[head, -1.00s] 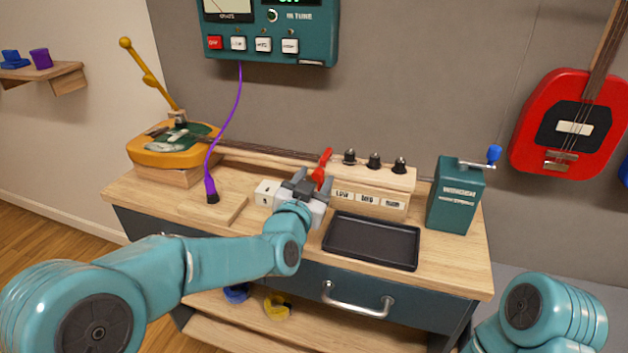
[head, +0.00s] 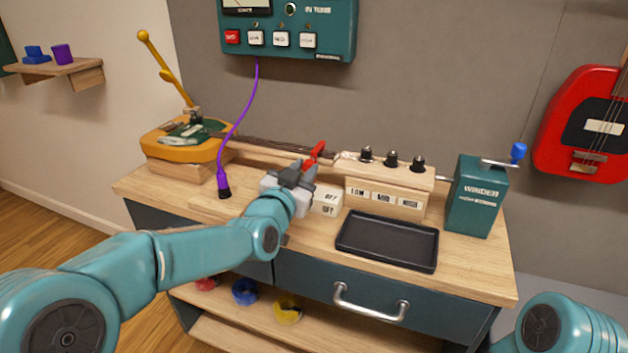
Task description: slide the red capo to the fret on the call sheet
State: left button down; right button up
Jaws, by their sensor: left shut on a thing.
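My left gripper (head: 298,174) is shut on the red capo (head: 316,153) at the instrument's long dark neck (head: 285,148). The fingers hide the capo's lower part, so I cannot see which fret it sits at. The neck runs from the orange body (head: 160,144) at the left to the pale headstock (head: 350,158). A white block (head: 327,202) with small dark print stands just right of the gripper, partly hidden; I cannot read it surely. I cannot identify the call sheet. My right gripper is out of view; only part of that arm shows at the bottom right.
A black tray (head: 387,242) lies on the bench front, beside a green winder box (head: 474,197) with a blue-knobbed crank. A purple cable (head: 235,120) hangs from the wall tuner (head: 290,55) to a plug left of my gripper. A yellow lever (head: 165,68) rises behind the body.

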pick_arm(q)
jog(key=c, duration=0.9)
grip_release()
jog(key=shift+s, duration=0.1)
jog(key=v, duration=1.6)
jog(key=shift+s+b, duration=0.1)
jog(key=shift+b, duration=0.25)
jog(key=shift+a, duration=0.15)
